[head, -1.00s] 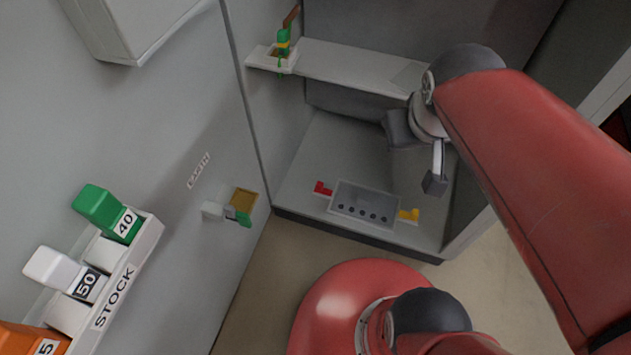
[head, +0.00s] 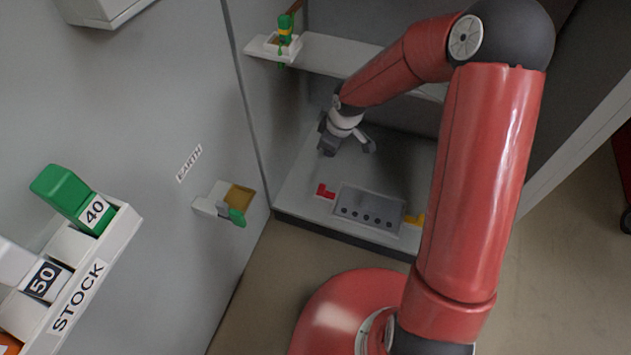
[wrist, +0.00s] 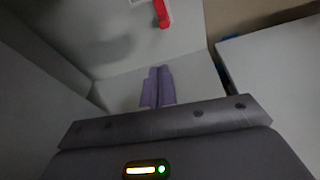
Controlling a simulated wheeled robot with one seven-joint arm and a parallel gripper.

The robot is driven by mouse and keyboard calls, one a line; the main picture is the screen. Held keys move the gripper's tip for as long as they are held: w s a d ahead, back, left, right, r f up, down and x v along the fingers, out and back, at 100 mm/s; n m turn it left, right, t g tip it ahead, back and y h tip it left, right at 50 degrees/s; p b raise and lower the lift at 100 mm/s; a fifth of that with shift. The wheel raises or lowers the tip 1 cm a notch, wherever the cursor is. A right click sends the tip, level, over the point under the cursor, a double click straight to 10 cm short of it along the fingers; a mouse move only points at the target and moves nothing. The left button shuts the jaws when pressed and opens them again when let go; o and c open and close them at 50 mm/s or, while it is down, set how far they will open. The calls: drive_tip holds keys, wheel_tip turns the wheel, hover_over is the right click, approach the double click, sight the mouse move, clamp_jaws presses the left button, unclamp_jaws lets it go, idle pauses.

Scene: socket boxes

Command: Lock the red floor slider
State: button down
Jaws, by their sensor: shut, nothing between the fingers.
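The red floor slider (head: 325,191) is a small red handle on a pale base. It lies on the cabinet floor at the left end of a grey panel in the head view. A red handle (wrist: 162,13) that looks like the same slider shows at the top edge of the wrist view, partly cut off. My gripper (wrist: 158,72) is shut and empty, its two fingers side by side. Its tips point towards the red handle with a clear gap. In the head view my arm reaches over the cabinet floor behind the slider.
A grey panel (head: 368,207) with several dark holes separates the red slider from a yellow slider (head: 415,220), partly behind my arm. A shelf (head: 340,53) hangs above. The EARTH fitting (head: 228,203) and STOCK rack (head: 85,290) are on the left wall.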

drive_tip(key=n+y, duration=0.1)
drive_tip(key=y, duration=0.1)
hover_over(324, 187)
drive_tip(key=w+a, duration=0.1)
drive_tip(key=a, duration=0.2)
wheel_tip(324, 187, down, 8)
drive_tip(key=shift+r+g+b, duration=0.15)
drive_tip(key=shift+g+b, duration=0.2)
drive_tip(key=shift+g, duration=0.05)
drive_tip(key=b+x, duration=0.2)
drive_tip(key=x, duration=0.7)
drive_tip(key=shift+w+f, duration=0.1)
drive_tip(key=shift+f, duration=0.3)
drive_tip(key=shift+d+f, duration=0.25)
drive_tip(key=shift+d, duration=0.1)
drive_tip(key=shift+s+d+r, duration=0.1)
drive_tip(key=shift+s+d, duration=0.25)
drive_tip(key=shift+d, duration=0.4)
drive_tip(key=shift+s+d+r, duration=0.1)
drive_tip(key=shift+s+d, duration=0.2)
drive_tip(key=shift+d, duration=0.45)
drive_tip(key=shift+s+d, duration=0.25)
drive_tip(key=shift+d, duration=0.5)
drive_tip(key=shift+s+d, duration=0.25)
drive_tip(key=shift+d, duration=0.5)
drive_tip(key=shift+f, duration=0.1)
